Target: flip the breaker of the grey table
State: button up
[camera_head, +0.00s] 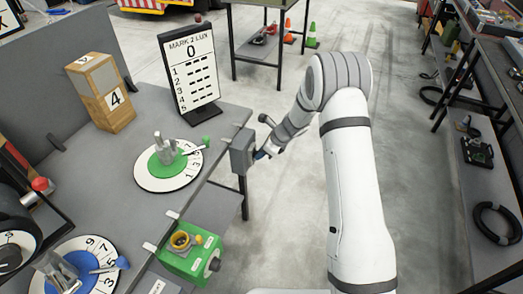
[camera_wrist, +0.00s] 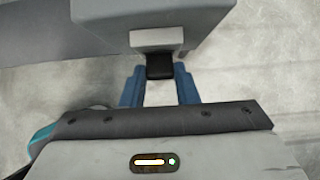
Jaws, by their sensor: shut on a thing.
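The grey table (camera_head: 134,218) fills the left of the head view. The breaker is a grey box (camera_head: 242,151) fixed at the table's right edge. In the wrist view its grey housing (camera_wrist: 105,12) is at the top, with a light plate and a black lever (camera_wrist: 160,66) pointing toward me. My gripper (camera_head: 262,155) is at the right side of the box. In the wrist view the blue fingers of my gripper (camera_wrist: 160,82) stand on either side of the black lever and are shut on it.
Shelves (camera_head: 481,137) stand at the right. The floor between (camera_head: 415,150) is clear.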

jog(key=shift+w+r, duration=0.2)
jog(key=o, duration=1)
jog(key=shift+s+f, duration=0.1)
jog(key=v, duration=0.7)
jog(key=shift+d+r, duration=0.25)
jog(key=shift+r, duration=0.05)
